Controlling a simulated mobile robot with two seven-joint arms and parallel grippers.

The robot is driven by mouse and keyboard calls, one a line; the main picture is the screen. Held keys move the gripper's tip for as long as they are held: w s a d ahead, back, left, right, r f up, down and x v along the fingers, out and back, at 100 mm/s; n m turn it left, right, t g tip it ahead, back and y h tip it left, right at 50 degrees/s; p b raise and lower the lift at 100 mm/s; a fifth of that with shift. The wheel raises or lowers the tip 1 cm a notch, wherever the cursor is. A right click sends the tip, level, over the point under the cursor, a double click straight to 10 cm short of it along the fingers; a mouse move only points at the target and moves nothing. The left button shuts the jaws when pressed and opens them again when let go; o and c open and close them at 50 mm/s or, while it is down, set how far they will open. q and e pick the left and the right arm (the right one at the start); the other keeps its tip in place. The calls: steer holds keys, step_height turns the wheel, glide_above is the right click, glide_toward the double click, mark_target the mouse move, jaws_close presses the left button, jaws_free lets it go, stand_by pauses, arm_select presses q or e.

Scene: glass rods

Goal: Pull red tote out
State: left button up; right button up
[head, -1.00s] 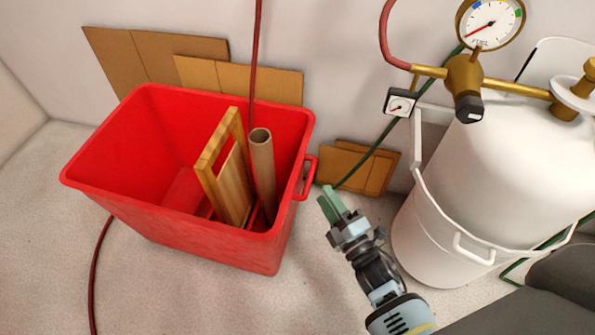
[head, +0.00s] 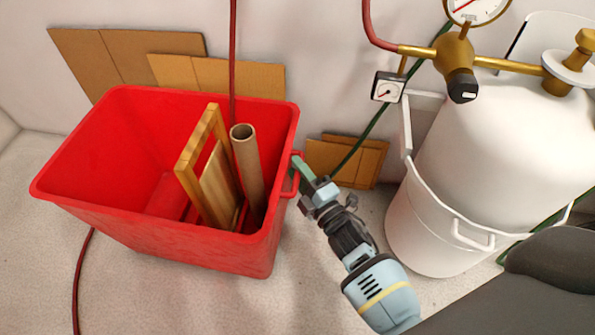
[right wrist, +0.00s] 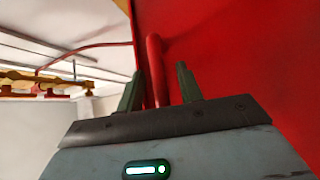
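The red tote (head: 150,240) stands on the floor at the left in the head view. It holds a wooden frame (head: 205,165) and a cardboard tube (head: 248,165), both leaning. Its side handle (head: 291,182) is on the right wall; in the right wrist view the red handle (right wrist: 155,65) runs between my fingers. My right gripper (head: 300,170) is at this handle, with its green fingers apart on either side of it. The right wrist view also shows the two fingers (right wrist: 159,88) with gaps beside the handle. My left gripper is not in view.
A white tank (head: 430,235) with brass valves and gauges stands right of the tote. Flat cardboard pieces (head: 345,165) lean on the wall behind. A dark red hose (head: 233,60) hangs down into the tote area.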

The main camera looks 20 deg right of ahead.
steer(key=shift+w, duration=0.2)
steer(key=shift+c, duration=0.2)
steer(key=c, duration=0.7)
jaws_close()
steer(key=shift+s+d, duration=0.1)
steer(key=s+d+p, duration=0.3)
steer(key=s+d, duration=0.4)
steer(key=d, duration=0.4)
steer(key=shift+s+d, duration=0.2)
steer(key=shift+s, duration=0.15)
